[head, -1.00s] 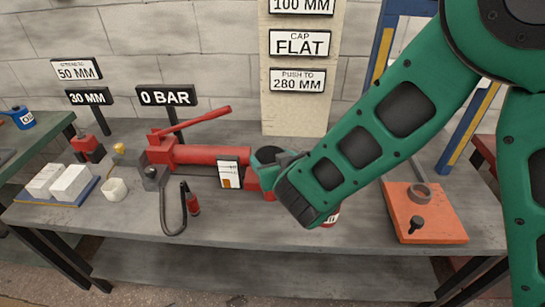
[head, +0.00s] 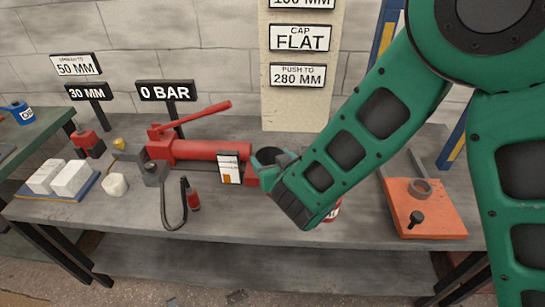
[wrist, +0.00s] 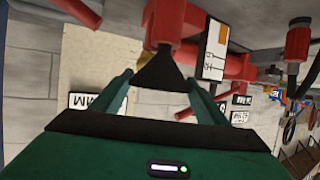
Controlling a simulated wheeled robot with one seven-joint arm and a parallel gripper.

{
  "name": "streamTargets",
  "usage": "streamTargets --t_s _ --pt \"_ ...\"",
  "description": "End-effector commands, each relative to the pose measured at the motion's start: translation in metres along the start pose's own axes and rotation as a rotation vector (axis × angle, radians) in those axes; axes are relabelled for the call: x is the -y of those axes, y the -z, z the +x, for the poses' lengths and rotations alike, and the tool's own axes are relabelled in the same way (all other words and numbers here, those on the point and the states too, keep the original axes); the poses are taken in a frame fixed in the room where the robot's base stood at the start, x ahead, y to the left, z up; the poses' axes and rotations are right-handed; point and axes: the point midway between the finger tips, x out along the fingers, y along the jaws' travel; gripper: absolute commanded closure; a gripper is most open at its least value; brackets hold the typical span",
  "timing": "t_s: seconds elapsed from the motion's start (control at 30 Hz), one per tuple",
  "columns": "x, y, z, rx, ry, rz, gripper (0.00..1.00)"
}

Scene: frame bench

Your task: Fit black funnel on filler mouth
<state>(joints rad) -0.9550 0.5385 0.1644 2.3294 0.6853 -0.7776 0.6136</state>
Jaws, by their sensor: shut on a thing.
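The black funnel (wrist: 162,72) is between the green fingers of my gripper (wrist: 160,92) in the wrist view, which is turned over. The gripper is shut on it. The funnel's narrow end points to a red part of the pump (wrist: 166,22); I cannot tell if they touch. The filler mouth is not clearly seen; a brass-coloured bit shows beside the funnel.
A white label card (head: 230,168) stands in front of the pump. An orange plate (head: 425,215) with a ring and a black knob lies at right. White blocks (head: 72,178) sit at left.

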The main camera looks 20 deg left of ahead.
Motion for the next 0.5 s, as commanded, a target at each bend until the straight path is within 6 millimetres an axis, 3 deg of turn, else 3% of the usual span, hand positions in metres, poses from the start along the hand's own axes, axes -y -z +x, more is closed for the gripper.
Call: streamTargets --t_s 0.5 --pt "-0.0001 -0.0102 0.0044 0.000 0.000 0.000 0.55"
